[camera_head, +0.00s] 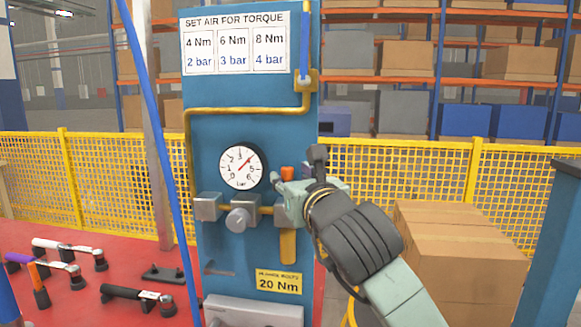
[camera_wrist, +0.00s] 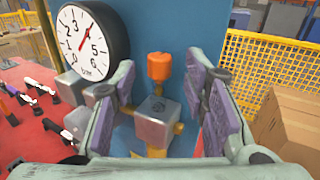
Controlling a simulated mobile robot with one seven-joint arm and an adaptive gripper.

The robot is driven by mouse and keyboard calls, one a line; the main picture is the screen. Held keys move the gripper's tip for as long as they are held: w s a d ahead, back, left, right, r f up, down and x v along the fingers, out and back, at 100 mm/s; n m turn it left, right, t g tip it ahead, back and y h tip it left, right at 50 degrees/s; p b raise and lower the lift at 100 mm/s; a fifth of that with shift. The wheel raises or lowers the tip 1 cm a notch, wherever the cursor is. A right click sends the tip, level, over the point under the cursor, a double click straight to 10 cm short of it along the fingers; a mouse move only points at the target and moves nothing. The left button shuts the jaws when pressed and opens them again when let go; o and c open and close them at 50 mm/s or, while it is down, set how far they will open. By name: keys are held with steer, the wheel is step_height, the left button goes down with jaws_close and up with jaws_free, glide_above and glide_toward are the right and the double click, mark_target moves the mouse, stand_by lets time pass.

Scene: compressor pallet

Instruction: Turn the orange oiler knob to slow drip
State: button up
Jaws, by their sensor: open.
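The orange oiler knob (camera_wrist: 159,66) sits on top of a grey metal block (camera_wrist: 157,122) in the wrist view. It stands upright, between and beyond the two finger pads of my open gripper (camera_wrist: 165,105). A gap shows on each side of the knob, and neither pad touches it. In the head view the knob (camera_head: 287,172) shows just above my gripper (camera_head: 292,185), which hides most of the block below it. A yellow bowl (camera_head: 288,246) hangs under the block. No drip marking is readable on the knob.
A pressure gauge (camera_head: 241,167) is left of the knob on the blue panel (camera_head: 225,130). A silver regulator knob (camera_head: 242,219) and yellow pipes are close by. A blue hose (camera_head: 160,130) hangs at left. Tools lie on the red surface (camera_head: 70,305). Cardboard boxes (camera_head: 455,255) stand at right.

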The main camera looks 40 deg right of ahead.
steer(key=shift+x, duration=0.8)
steer(key=shift+c, duration=0.5)
jaws_close()
